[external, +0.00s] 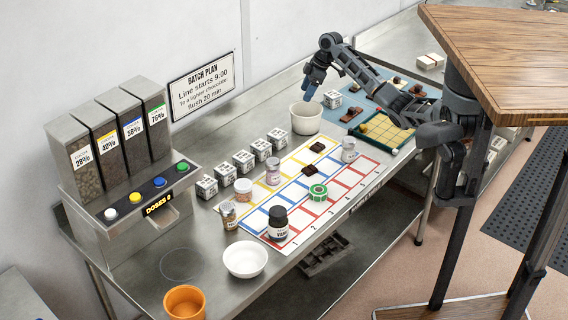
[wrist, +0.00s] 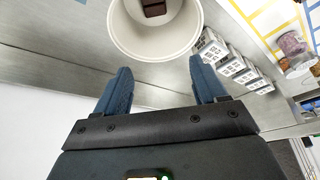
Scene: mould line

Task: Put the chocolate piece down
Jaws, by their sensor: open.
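A brown chocolate piece (wrist: 154,8) lies inside a white round cup (wrist: 181,47), seen at the top of the wrist view. The same white cup (external: 306,120) stands on the steel bench in the external view, where its inside is too small to make out. My gripper (wrist: 158,78) is open, with its two blue fingers apart and nothing between them. In the external view my gripper (external: 308,94) is above the cup's back rim. Other dark chocolate pieces lie on the coloured grid mat, one (external: 317,147) near its far end and one (external: 310,170) near its middle.
Several white printed cubes (external: 243,160) stand in a row left of the grid mat (external: 341,190). A dispenser (external: 122,165) is at left.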

